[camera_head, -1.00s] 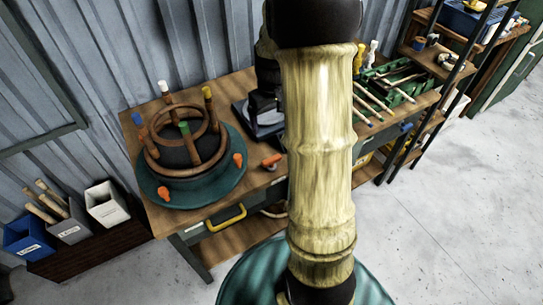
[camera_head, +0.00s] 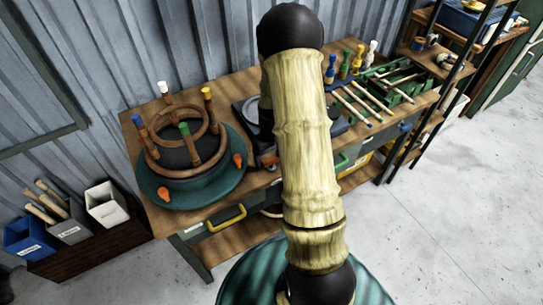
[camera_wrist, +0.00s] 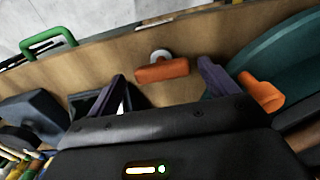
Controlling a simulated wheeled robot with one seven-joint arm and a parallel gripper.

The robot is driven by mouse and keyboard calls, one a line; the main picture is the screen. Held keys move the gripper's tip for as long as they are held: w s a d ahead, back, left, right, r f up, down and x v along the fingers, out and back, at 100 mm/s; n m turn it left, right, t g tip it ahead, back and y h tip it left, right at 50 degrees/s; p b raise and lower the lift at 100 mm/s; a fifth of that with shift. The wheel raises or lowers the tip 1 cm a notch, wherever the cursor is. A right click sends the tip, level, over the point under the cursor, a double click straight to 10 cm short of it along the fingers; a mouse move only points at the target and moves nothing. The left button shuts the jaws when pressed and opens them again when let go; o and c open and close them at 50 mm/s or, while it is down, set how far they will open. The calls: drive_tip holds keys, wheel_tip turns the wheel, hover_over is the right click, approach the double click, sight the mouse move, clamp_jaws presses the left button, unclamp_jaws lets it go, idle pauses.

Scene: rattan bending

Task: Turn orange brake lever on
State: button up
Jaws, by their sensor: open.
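A rust-orange lever (camera_wrist: 162,71) with a grey round pivot lies on the bench top near its front edge. In the head view the orange lever (camera_head: 270,162) shows just left of my arm. A brighter orange handle (camera_wrist: 262,92) sits at the rim of the teal round base in the wrist view. In the head view, two orange handles (camera_head: 238,160) (camera_head: 163,194) sit on that base. My gripper (camera_wrist: 161,78) is open, with the rust-orange lever seen between its fingers and nothing held. Contact cannot be told. My arm hides the gripper in the head view.
The teal base (camera_head: 205,193) carries a rattan ring frame with coloured-tipped posts. The wooden bench (camera_head: 184,222) has a yellow drawer handle (camera_head: 228,217) and a green handle (camera_wrist: 48,42) at its front. Rods and a green tray (camera_head: 405,92) lie at right. Floor in front is clear.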

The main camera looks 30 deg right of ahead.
drive_tip(key=shift+a+f, duration=0.15)
drive_tip(key=shift+f, duration=0.15)
drive_tip(key=c, duration=1)
